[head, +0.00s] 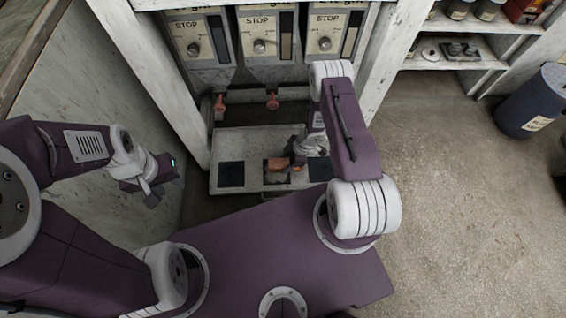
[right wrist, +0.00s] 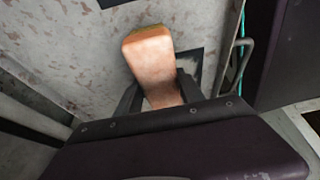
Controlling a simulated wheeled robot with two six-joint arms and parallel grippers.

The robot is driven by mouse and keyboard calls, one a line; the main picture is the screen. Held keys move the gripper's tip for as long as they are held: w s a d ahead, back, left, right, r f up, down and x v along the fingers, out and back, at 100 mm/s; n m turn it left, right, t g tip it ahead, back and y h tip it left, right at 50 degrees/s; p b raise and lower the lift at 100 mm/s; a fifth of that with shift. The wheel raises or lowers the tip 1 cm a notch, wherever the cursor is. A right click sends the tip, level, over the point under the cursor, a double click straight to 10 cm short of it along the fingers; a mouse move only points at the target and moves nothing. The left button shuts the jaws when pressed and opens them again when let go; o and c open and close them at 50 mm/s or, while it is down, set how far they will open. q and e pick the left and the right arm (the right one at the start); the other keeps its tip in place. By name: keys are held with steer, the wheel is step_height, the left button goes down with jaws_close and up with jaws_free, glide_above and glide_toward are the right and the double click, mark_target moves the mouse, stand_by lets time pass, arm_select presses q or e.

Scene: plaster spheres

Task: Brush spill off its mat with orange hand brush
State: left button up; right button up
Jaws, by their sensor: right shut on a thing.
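The orange hand brush (head: 278,164) is over the middle dark mat (head: 269,180) on the pale bench in the head view. My right gripper (head: 296,156) is shut on the brush, whose orange body (right wrist: 150,62) rises between the fingers (right wrist: 160,95) in the right wrist view. A pale patch lies on a dark mat (right wrist: 194,56) beside the brush there; I cannot tell clearly whether it is the spill. Brush and gripper hide much of the middle mat. My left gripper (head: 152,190) hangs empty at the left, away from the bench; its finger opening is unclear.
Other dark mats lie at the bench's left (head: 231,175) and right (head: 319,169). Several dispensers marked STOP (head: 262,45) stand behind, with red taps (head: 272,101) above the bench. A wall is left, a white post (head: 383,55) right.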

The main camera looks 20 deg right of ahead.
mark_target(276, 163)
stand_by(0.3)
steer(key=shift+w+a, duration=0.3)
steer(key=shift+a, duration=0.75)
steer(key=shift+w+a, duration=0.25)
steer(key=shift+a, duration=0.8)
steer(key=shift+s+d, duration=0.15)
steer(key=shift+d, duration=0.4)
steer(key=shift+s+d, duration=0.15)
steer(key=shift+d, duration=0.4)
steer(key=shift+s+d, duration=0.15)
steer(key=shift+d, duration=0.4)
steer(key=shift+s+d, duration=0.15)
steer(key=shift+d, duration=0.35)
